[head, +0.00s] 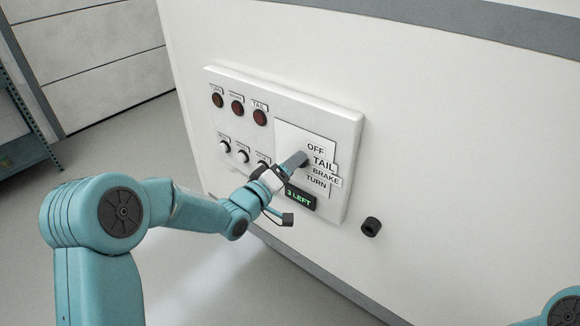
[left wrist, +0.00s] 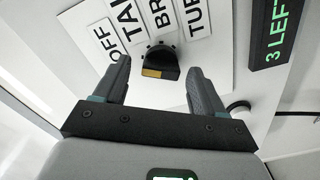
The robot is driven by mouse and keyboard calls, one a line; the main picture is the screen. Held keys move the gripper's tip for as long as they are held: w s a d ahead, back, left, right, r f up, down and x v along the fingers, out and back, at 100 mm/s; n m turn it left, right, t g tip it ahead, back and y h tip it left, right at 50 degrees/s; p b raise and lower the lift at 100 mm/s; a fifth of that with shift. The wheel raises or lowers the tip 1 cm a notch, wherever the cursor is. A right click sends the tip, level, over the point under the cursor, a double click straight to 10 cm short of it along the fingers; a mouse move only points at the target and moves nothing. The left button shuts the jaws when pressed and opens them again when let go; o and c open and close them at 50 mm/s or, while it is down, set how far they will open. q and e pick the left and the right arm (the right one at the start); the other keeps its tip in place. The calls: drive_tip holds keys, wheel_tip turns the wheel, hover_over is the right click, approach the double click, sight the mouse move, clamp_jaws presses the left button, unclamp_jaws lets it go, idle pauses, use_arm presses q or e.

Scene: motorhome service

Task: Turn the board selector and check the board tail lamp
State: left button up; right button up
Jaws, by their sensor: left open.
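The white board (head: 345,133) is mounted on a white wall. Its selector (left wrist: 162,58) is a black knob with a yellow-orange mark, beside labels reading OFF, TAIL, BRAKE and TURN; I cannot tell which it points to. In the head view my gripper mostly hides it. My left gripper (head: 297,161) is at the selector. In the left wrist view its open fingers (left wrist: 156,72) stand on either side of the knob, with gaps showing. The board tail lamp (head: 260,117), under a TAIL label, is dark red and looks unlit. My right gripper is not in view.
A display (head: 300,197) reads "3 LEFT" in green below the labels. A black round fitting (head: 371,227) protrudes from the wall. The floor at left is clear.

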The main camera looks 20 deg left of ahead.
use_arm(q)
drive_tip(key=shift+w, duration=0.1)
drive_tip(key=c, duration=1.1)
drive_tip(key=shift+o, duration=0.2)
drive_tip(key=shift+m+b, duration=3.9)
drive_tip(key=shift+b, duration=1.6)
drive_tip(key=o, duration=1.1)
drive_tip(key=shift+c, duration=0.2)
